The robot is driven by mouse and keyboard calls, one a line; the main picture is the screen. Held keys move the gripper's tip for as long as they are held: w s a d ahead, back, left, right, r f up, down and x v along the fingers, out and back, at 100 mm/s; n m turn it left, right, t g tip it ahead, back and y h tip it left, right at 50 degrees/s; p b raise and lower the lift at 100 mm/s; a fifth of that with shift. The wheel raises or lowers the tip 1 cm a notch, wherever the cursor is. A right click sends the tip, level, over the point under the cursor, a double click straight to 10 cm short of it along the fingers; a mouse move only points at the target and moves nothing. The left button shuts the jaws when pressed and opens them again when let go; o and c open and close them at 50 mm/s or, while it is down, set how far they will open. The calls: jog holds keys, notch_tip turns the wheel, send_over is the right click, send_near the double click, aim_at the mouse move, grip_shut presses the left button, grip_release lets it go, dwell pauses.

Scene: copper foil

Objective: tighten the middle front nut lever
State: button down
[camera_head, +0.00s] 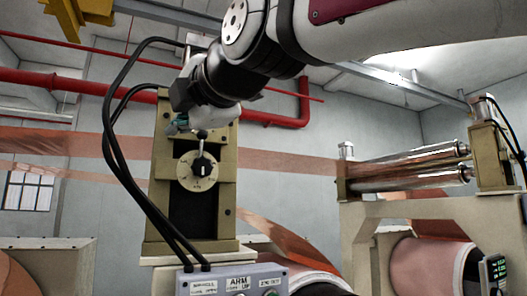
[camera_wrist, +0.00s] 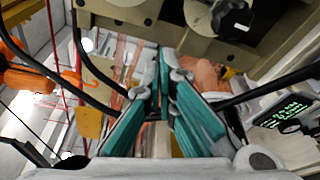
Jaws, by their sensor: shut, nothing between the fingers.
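A round cream dial (camera_head: 186,181) with a black knob (camera_head: 204,168) sits on the front of the tan upright block. A small lever with a rounded tip (camera_head: 202,134) stands just above the dial; I cannot tell for sure whether this is the middle front nut lever. My gripper (camera_head: 180,124) is up and left of that tip, in front of the block, apparently apart from it. In the wrist view my gripper (camera_wrist: 164,62) shows teal fingers, shut and empty. The black knob also shows at the upper right there (camera_wrist: 232,17). My wrist partly covers the block's top.
Black cables (camera_head: 112,135) loop down the block's left side. A labelled control box (camera_head: 232,282) stands below. Metal rollers (camera_head: 405,168) and a copper roll (camera_head: 425,267) are at the right. A lit screen (camera_head: 494,275) is at the far right.

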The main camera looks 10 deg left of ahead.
aim_at(200, 153)
jog(key=w+a, duration=0.1)
jog(key=w, duration=0.5)
jog(key=shift+w+a+r+p, duration=0.25)
jog(key=shift+w+r+p, duration=0.1)
jog(key=shift+w+p, duration=0.1)
